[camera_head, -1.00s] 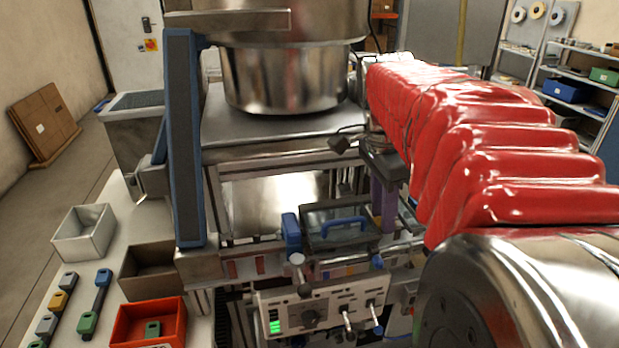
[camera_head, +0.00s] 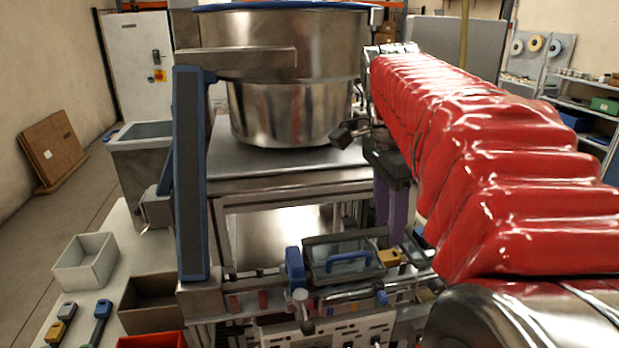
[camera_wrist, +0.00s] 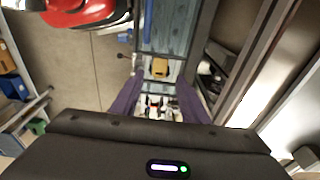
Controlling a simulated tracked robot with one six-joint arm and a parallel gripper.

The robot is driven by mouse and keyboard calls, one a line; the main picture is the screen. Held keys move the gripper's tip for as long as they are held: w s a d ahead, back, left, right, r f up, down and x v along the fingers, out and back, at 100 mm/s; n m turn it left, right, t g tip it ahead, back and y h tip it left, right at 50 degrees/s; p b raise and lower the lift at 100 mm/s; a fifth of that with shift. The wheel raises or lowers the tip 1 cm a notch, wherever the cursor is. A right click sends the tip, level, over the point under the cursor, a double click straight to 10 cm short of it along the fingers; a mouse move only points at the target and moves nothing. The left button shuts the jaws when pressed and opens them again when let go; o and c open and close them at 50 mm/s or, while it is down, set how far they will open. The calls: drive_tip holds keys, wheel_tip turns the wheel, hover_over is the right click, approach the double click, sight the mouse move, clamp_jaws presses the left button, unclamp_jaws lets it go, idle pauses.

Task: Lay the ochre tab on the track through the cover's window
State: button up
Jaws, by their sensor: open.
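An ochre tab (camera_head: 390,257) lies low on the machine, just right of the dark-framed cover (camera_head: 318,278) with its blue handle. The tab also shows in the wrist view (camera_wrist: 160,69), between two crossing bars and lined up with the gap between my fingers. My gripper (camera_head: 392,240) has purple fingers and stands above the tab, open and apart from it. The fingers also show in the wrist view (camera_wrist: 159,88), spread and with nothing held. I cannot tell exactly how the tab sits against the window's edges.
A steel pot (camera_head: 290,105) and a blue-edged upright (camera_head: 190,175) stand left of the arm. Knobs and a control panel (camera_head: 335,330) are below the cover. At left are a grey bin (camera_head: 85,262), a brown bin (camera_head: 150,300), a red tray (camera_head: 150,341) and loose tabs.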

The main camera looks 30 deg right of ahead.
wheel_tip(320, 180, up, 7)
drive_tip(key=shift+a+f, duration=0.2)
drive_tip(key=shift+a, duration=0.2)
drive_tip(key=shift+w, duration=0.1)
idle(0.9)
